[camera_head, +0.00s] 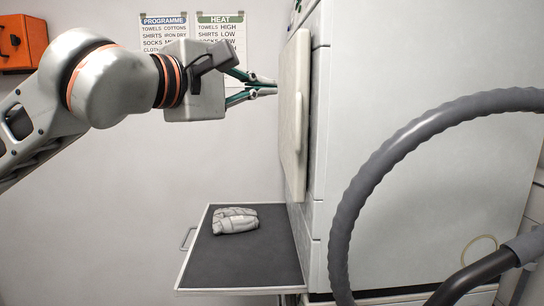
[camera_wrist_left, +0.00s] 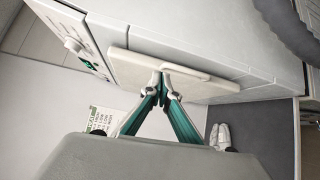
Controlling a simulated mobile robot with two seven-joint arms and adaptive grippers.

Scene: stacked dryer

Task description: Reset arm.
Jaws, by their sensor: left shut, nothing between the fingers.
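My left gripper (camera_head: 274,86) reaches in from the left with its fingers shut and nothing between them. Its tips are close to the pale door (camera_head: 292,120) on the side of the large white dryer (camera_head: 400,85). In the left wrist view the closed fingertips (camera_wrist_left: 160,76) overlap the edge of the door panel (camera_wrist_left: 140,72). I cannot tell whether they touch it. The door looks closed against the dryer front. My right gripper is in neither view.
A thick grey ribbed hose (camera_head: 362,185) arches across the right. An orange box (camera_head: 20,42) and printed charts (camera_head: 222,20) are on the wall. Space left of the shelf is clear.

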